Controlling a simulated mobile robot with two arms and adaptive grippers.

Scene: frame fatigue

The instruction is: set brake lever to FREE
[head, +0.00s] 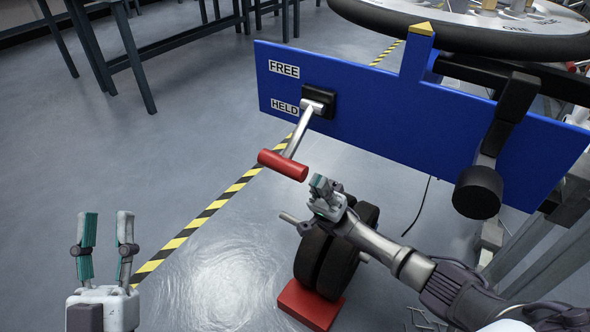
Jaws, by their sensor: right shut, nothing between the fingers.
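The brake lever is a silver arm (300,135) that comes out of a black pivot block (320,100) on a blue panel (400,135). Its red crossbar handle (283,165) hangs low, toward the viewer. The lever points down past the HELD label (285,107); the FREE label (284,69) is above it. My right gripper (322,184) is shut and empty just right of the handle's right end. A small gap shows between them. My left gripper (106,225) is open and empty, fingers up, at lower left, far from the lever.
A black wheel (338,255) with a red block (311,304) under it stands below my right gripper. A black cylinder (478,192) juts out from the panel's right side. A yellow-black floor stripe (215,205) runs diagonally. The floor (170,140) left of the lever is clear.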

